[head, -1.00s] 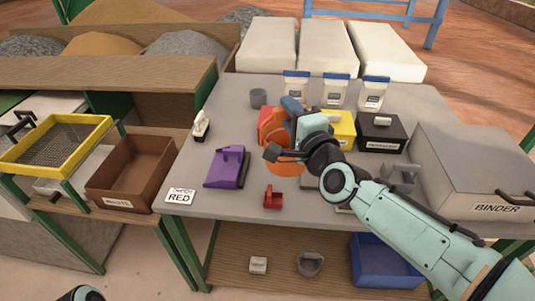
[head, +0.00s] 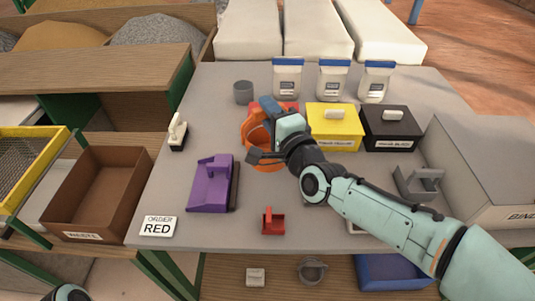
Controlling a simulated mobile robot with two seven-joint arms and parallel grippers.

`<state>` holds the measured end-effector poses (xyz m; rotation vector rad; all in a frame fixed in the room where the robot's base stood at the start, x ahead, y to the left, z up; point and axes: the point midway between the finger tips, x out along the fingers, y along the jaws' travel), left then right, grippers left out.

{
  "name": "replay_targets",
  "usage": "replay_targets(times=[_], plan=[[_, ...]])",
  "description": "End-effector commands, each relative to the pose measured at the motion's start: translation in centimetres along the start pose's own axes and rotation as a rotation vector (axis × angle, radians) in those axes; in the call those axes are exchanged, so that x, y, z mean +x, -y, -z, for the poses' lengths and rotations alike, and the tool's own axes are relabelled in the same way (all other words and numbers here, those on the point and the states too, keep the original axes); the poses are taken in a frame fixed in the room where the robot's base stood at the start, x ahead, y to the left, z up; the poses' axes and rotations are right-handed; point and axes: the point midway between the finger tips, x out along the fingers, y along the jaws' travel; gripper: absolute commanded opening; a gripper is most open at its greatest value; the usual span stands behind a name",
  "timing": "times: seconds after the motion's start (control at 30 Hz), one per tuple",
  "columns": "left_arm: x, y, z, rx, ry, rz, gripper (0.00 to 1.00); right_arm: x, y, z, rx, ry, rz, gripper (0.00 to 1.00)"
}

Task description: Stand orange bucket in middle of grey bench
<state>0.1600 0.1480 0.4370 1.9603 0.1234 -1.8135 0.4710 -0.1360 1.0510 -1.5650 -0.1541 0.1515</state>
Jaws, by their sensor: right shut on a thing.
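The orange bucket (head: 264,164) is at the middle-left of the grey bench (head: 330,75), in the head view. My right gripper (head: 263,138) is shut on it, and the gripper and wrist cover much of the bucket. I cannot tell whether its base touches the bench top. My left gripper is not in view; only a small piece of my left arm shows at the bottom left corner.
A yellow box (head: 335,139) and a black box (head: 391,142) stand right of the bucket. A purple tool (head: 209,186) lies left, and a small red holder (head: 273,226) in front. Lidded white jars (head: 287,82) and a grey cup (head: 243,96) stand behind.

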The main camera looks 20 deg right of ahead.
Motion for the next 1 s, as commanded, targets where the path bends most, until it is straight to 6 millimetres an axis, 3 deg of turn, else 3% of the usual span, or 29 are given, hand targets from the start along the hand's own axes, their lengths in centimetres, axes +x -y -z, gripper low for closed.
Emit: replay_targets(times=[0.03,0.2,0.47,0.67,1.0], plan=[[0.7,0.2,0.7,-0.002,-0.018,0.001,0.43,0.1,-1.8,0.1,0.0,-0.001,-0.004,0.0],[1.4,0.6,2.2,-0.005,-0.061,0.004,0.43,0.0,-5.0,0.1,0.001,-0.001,-0.001,0.0],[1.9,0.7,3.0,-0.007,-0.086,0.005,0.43,0.0,-6.8,0.0,0.0,-0.001,0.0,0.0],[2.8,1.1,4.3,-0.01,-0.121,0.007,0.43,0.0,-9.9,0.1,0.001,0.0,-0.002,0.0],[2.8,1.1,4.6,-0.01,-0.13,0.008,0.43,0.0,-10.3,0.0,0.001,-0.001,0.003,0.0]])
